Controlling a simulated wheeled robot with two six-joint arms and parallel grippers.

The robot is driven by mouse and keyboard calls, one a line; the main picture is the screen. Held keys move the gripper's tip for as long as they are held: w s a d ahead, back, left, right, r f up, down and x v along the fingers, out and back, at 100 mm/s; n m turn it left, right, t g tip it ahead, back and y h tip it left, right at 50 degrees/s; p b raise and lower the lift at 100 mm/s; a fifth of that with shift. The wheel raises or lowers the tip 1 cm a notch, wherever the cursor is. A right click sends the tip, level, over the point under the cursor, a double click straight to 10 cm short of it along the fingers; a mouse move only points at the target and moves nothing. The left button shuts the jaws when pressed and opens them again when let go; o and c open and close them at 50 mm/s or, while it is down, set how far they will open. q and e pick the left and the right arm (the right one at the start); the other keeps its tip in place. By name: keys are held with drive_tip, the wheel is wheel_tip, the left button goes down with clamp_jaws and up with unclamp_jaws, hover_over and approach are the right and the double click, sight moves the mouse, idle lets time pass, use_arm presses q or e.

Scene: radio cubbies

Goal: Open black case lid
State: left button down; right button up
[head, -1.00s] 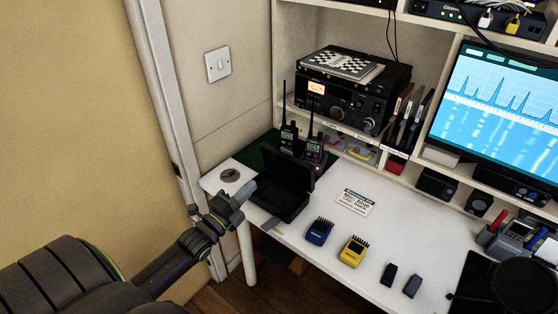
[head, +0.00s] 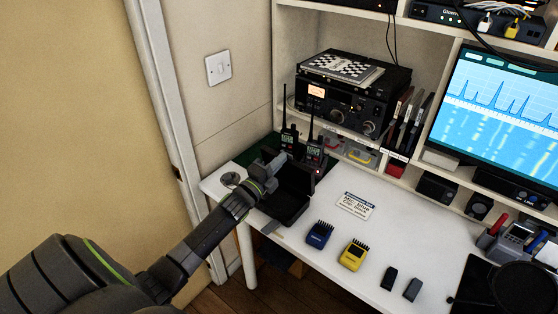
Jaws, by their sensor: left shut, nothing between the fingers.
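The black case (head: 285,206) sits on the white desk near its left end, its lid (head: 297,177) standing raised at the back. My left gripper (head: 272,171) is shut and empty, above the left part of the case, beside the lid. My gripper and forearm hide the left part of the lid and case. Whether the fingers touch the lid cannot be told. My right gripper is not in view.
Two handheld radios (head: 314,152) stand just behind the lid. A blue battery pack (head: 319,234), a yellow one (head: 354,255) and a white label card (head: 355,205) lie right of the case. A round disc (head: 230,179) lies left of it.

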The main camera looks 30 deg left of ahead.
use_arm(q)
drive_tip(key=shift+w+d+r+b, duration=0.1)
drive_tip(key=shift+w+r+b, duration=0.1)
drive_tip(key=shift+w, duration=0.6)
drive_tip(key=shift+w+d+r+b, duration=0.1)
drive_tip(key=shift+w+b, duration=0.1)
drive_tip(key=shift+w, duration=0.6)
drive_tip(key=shift+s, duration=0.1)
drive_tip(key=shift+a, duration=0.1)
